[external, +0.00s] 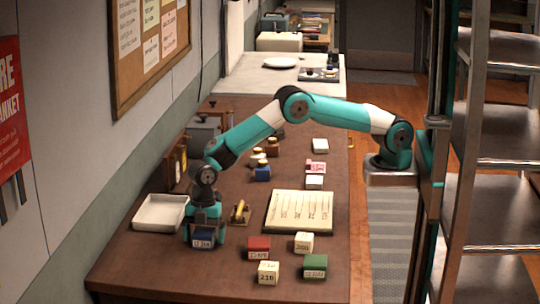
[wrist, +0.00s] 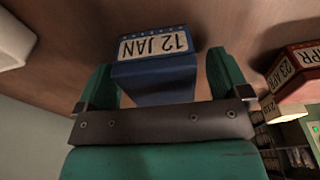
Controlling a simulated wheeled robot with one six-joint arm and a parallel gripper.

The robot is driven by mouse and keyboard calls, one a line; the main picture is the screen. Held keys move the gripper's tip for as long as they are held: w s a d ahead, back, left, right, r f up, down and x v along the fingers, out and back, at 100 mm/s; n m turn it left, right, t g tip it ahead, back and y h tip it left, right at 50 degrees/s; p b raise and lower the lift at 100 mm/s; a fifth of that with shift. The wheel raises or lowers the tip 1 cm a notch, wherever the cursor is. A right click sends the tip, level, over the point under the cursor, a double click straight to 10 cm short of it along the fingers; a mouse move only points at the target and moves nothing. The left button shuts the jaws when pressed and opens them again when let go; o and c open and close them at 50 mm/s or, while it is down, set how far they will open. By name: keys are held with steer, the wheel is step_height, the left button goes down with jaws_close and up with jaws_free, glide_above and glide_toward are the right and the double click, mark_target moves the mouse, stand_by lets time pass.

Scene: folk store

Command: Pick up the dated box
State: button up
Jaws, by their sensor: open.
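A blue box with a white date label reading "12 JAN" (external: 203,243) stands at the near left of the brown table. It also shows in the wrist view (wrist: 157,72), upside down. My gripper (external: 206,226) points down over this box. In the wrist view my gripper (wrist: 162,82) is open, with one teal finger on each side of the blue box. Gaps show between the box and both fingers. A red dated box (external: 259,247) reading "23 APR" and a green dated box (external: 315,266) stand to the right.
White numbered boxes (external: 268,272) and (external: 303,242) stand near the red and green ones. A white tray (external: 160,212) lies just left of my gripper. A brass-coloured stamp-like tool (external: 240,212) and a written board (external: 299,211) lie behind. The table's front left corner is clear.

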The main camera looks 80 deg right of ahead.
steer(key=c, duration=1)
